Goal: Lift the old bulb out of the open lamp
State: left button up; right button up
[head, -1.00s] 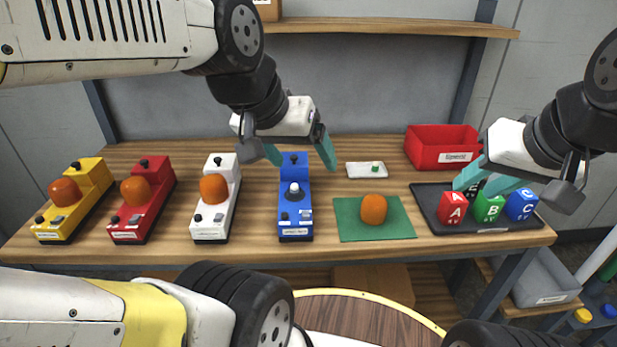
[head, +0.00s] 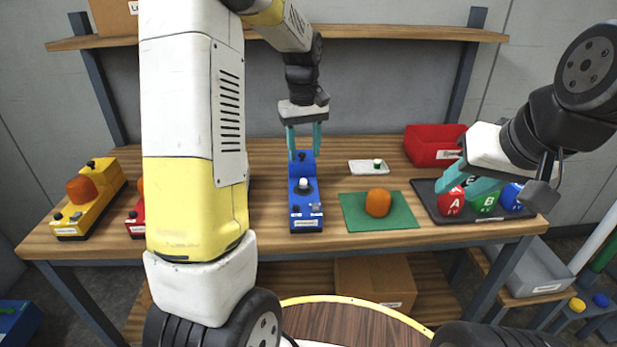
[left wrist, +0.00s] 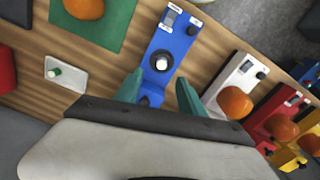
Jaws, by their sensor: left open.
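The open lamp is the blue unit (head: 305,213) on the bench, with its top uncovered. The old bulb (head: 303,184) is a white knob in its round black socket; it also shows in the left wrist view (left wrist: 161,62). My left gripper (head: 304,152) is open and empty, pointing down over the back end of the blue lamp. In the left wrist view its fingertips (left wrist: 160,88) lie on either side of the lamp's rear part, short of the bulb. My right gripper (head: 458,186) is beside the lettered blocks; its finger gap is unclear.
An orange cover (head: 378,203) sits on a green mat (head: 351,222). A small white tray (head: 361,168) holds a small green-and-white piece. Lettered blocks stand on a dark tray (head: 436,216); a red bin (head: 421,150) is behind. Other lamps with orange covers stand left.

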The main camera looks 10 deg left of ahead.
aim_at(304, 179)
pick_arm(q)
jog(key=shift+w+a+f, duration=0.1)
jog(key=shift+w+f, duration=0.1)
jog(key=shift+f, duration=0.6)
notch_tip(304, 179, down, 7)
jog(key=shift+s, duration=0.15)
jog(key=shift+c, duration=0.5)
grip_shut()
